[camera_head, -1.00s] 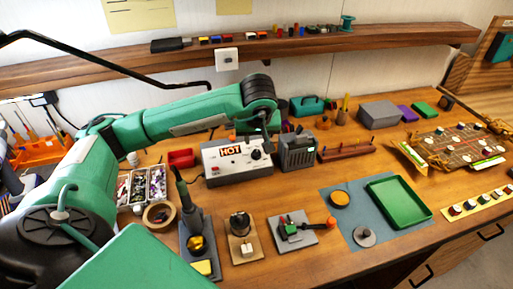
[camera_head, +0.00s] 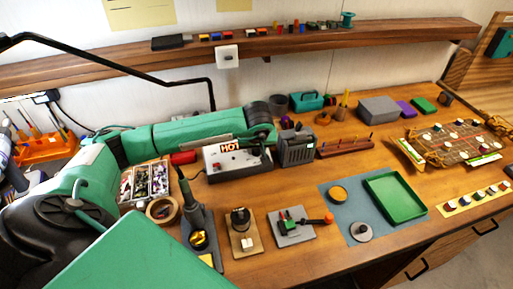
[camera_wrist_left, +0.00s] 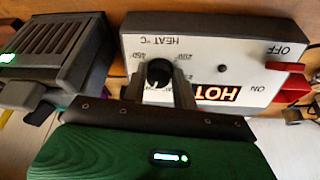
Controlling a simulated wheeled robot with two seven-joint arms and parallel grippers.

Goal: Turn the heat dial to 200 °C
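The white control box (camera_head: 225,163) with the HOT label stands near the back of the bench. In the left wrist view its panel (camera_wrist_left: 215,45) appears upside down, with HEAT °C lettering and a black heat dial (camera_wrist_left: 158,73). A small white mark shows on the dial's edge nearest my gripper; the exact reading is too small to tell. My left gripper (camera_wrist_left: 159,88) is at the dial, with its two grey fingers apart, one on each side. Firm contact is not clear. In the head view my arm hides the dial. My right gripper is not in view.
A dark grey vented box (camera_head: 297,149) stands close to the control box's right. A red switch (camera_wrist_left: 284,67) sits by OFF and ON on the panel. A soldering-iron stand (camera_head: 200,225) and a parts tray (camera_head: 148,184) are in front and left.

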